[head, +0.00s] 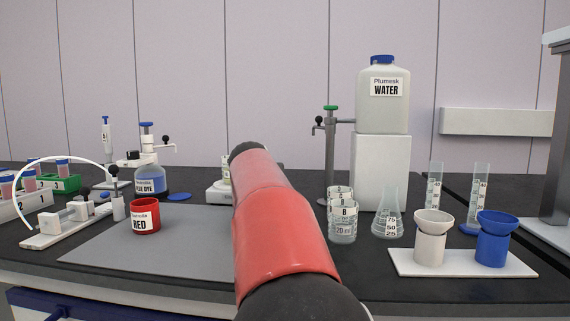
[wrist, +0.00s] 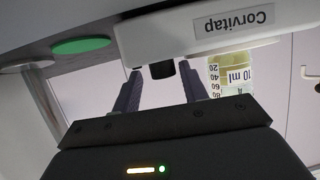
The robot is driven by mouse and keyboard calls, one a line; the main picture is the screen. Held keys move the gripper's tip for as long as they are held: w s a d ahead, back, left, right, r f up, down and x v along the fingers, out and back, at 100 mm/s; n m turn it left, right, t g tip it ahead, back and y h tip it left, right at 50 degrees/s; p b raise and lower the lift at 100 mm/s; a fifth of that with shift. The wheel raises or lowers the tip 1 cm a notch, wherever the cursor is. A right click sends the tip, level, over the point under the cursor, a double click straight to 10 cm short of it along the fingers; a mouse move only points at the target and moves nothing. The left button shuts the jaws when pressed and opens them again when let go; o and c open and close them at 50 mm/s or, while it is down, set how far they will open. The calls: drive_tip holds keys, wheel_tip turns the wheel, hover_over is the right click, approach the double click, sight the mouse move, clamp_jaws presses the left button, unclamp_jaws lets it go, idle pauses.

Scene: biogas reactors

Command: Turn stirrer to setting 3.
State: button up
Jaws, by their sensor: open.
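The stirrer (head: 217,194) is a low white unit on the bench, mostly hidden behind my red arm in the head view. In the wrist view, which looks upside down, its white body (wrist: 200,32) carries the label "Corvitap". A short black knob (wrist: 162,70) sticks out from its front. My gripper (wrist: 160,80) is open, with one finger on either side of the knob. I cannot tell whether the fingers touch it. No setting marks are readable.
A red jar (head: 146,218) stands on the grey mat (head: 180,245) to the left. Several glass beakers (head: 342,224) and a flask (head: 388,218) stand right of my arm. A water container (head: 383,100) sits on a white block behind. A tray (head: 462,264) holds two cups.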

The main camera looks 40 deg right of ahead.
drive_tip(key=shift+a+f+n+t+y, duration=0.1)
drive_tip(key=shift+f+n+t+y, duration=0.05)
drive_tip(key=shift+n+t+y, duration=0.65)
drive_tip(key=shift+f+n+t+y+b, duration=0.1)
drive_tip(key=shift+n+t+y+b, duration=0.3)
drive_tip(key=shift+n+y, duration=0.4)
drive_tip(key=n+y+b, duration=0.1)
drive_tip(key=d+n+t+y+b, duration=0.1)
drive_tip(key=shift+s+y, duration=0.1)
drive_tip(key=shift+y, duration=0.3)
drive_tip(key=shift+d+n+t+y, duration=0.2)
drive_tip(key=shift+n+t+y, duration=0.1)
drive_tip(key=shift+n+y, duration=1)
drive_tip(key=shift+n, duration=0.2)
drive_tip(key=v, duration=0.8)
drive_tip(key=shift+r, duration=0.25)
